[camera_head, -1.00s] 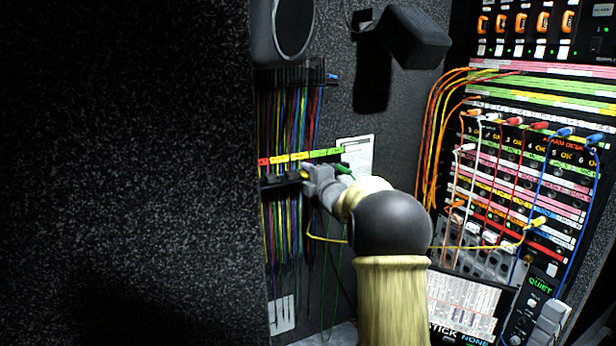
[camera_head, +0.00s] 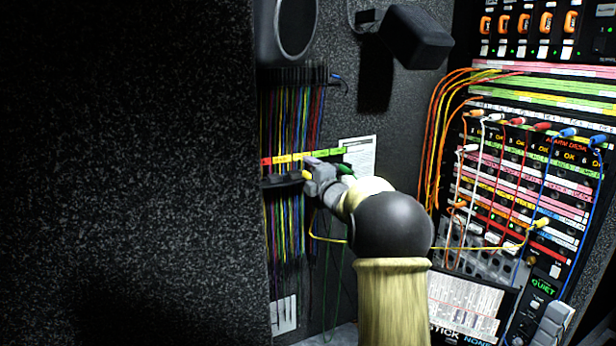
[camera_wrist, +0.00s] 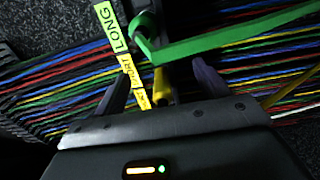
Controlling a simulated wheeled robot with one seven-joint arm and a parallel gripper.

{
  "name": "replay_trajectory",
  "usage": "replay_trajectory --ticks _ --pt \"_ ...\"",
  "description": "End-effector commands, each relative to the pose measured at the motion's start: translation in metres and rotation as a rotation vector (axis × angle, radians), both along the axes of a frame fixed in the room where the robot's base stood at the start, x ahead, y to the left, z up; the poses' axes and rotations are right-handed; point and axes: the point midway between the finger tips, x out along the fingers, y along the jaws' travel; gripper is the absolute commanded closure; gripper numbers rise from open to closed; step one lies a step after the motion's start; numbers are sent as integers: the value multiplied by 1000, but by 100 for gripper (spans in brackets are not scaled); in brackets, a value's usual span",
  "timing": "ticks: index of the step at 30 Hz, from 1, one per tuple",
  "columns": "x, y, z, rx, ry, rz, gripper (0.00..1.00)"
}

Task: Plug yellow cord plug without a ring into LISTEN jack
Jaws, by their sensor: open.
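A yellow plug (camera_wrist: 161,84) lies between the spread fingers of my gripper (camera_wrist: 160,72) in the wrist view. The fingers stand apart on either side of it. In the head view the yellow plug (camera_head: 306,175) shows at the left side of my gripper (camera_head: 312,176), by the cord rack (camera_head: 278,182). Whether it bears a ring is too small to tell. Another yellow plug (camera_head: 541,222) is at the patch panel on the right, with a yellow cord running left from it. I cannot make out the LISTEN label or jack.
A green plug (camera_head: 345,169) with a green cord (camera_wrist: 225,38) is close beside my gripper. Many coloured cords hang on the rack. The patch panel (camera_head: 520,180) holds several plugs and cords. A dark padded wall (camera_head: 130,170) fills the left.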

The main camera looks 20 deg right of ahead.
Motion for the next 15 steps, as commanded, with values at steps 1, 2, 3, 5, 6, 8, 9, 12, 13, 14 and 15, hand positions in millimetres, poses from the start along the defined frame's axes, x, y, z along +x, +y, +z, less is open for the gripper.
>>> replay_trajectory --ticks 1,2,3,5,6,8,9,12,13,14,15 --pt "0 1 0 0 1 1 27" --pt "0 1 -1 0 1 2 27" --pt "0 2 -1 0 1 2 27" --pt "1 2 -1 0 2 3 27" --pt "1 2 -1 0 2 3 27" --pt "0 2 -1 0 2 3 27" --pt "-2 2 -2 0 2 3 27" --pt "-8 3 -2 -1 1 4 27" --pt "-11 3 -3 -2 1 4 27" --pt "-14 2 -3 -2 1 4 27" --pt "-20 2 -4 -1 1 3 27"
